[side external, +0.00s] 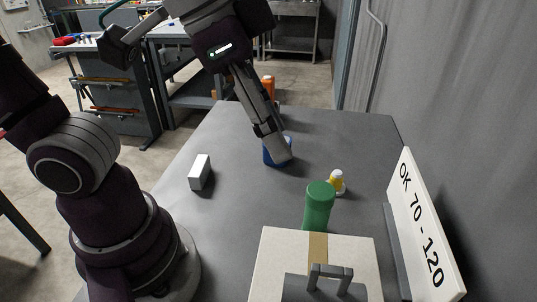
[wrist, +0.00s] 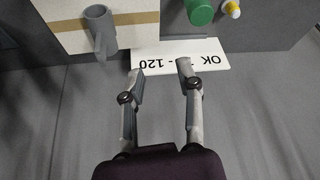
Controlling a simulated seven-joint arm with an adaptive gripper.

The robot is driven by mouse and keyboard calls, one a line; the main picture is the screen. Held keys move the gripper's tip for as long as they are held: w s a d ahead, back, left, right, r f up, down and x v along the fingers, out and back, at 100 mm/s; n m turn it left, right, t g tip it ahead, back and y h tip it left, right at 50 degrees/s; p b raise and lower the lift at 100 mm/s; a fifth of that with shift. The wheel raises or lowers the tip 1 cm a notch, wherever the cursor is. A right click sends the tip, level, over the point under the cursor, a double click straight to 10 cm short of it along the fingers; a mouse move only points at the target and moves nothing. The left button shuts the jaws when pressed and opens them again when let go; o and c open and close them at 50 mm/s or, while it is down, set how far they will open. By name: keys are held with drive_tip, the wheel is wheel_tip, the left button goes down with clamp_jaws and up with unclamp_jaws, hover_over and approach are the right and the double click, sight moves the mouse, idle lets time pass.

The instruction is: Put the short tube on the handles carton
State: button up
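The carton (side external: 268,262) is a pale box with a brown tape strip and a grey handle (side external: 330,272) on top, at the front of the table. It also shows at the upper left of the wrist view (wrist: 65,12). A green cylinder (side external: 318,205) stands just behind the carton. A small white bottle with a yellow band (side external: 337,183) stands beside it. A blue object (side external: 272,152) is partly hidden behind my gripper. I cannot tell for certain which is the short tube. My gripper (wrist: 160,67) is open and empty, its fingers apart, above the table.
A white block (side external: 200,172) lies on the left of the grey table (side external: 235,205). A sign reading OK 70 - 120 (side external: 422,225) stands along the right edge. An orange object (side external: 269,85) is at the back, partly hidden. The table's left middle is clear.

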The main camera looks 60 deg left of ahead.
drive_tip(key=a+f+n+t+y, duration=0.1)
drive_tip(key=a+f+n, duration=0.4)
drive_tip(key=a, duration=0.6)
drive_tip(key=shift+w+n+y, duration=0.15)
drive_tip(key=shift+n+y, duration=0.25)
drive_tip(key=shift+y, duration=0.2)
